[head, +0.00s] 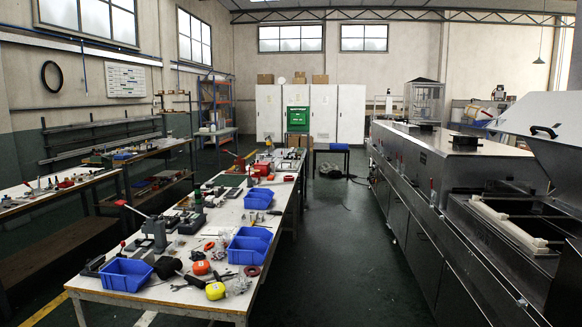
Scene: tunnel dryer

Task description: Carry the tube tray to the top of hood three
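I cannot make out a tube tray for certain in the head view. The tunnel dryer (425,165), a long steel machine, runs along the right side. Its closed steel top carries dark raised fittings (465,142). No numbers are readable, so I cannot tell which part is hood three. A nearer hood lid (545,115) with a black handle stands raised at the right edge. Below it the bed is open, with a cream-coloured bar (510,222) lying along it. Neither of my grippers is in view.
A long white workbench (170,297) on the left holds blue bins (126,274), tape measures (215,291) and tools. The dark green aisle floor (330,250) between bench and dryer is mostly clear. A small blue-topped table (339,147) and white cabinets (350,112) stand at the back.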

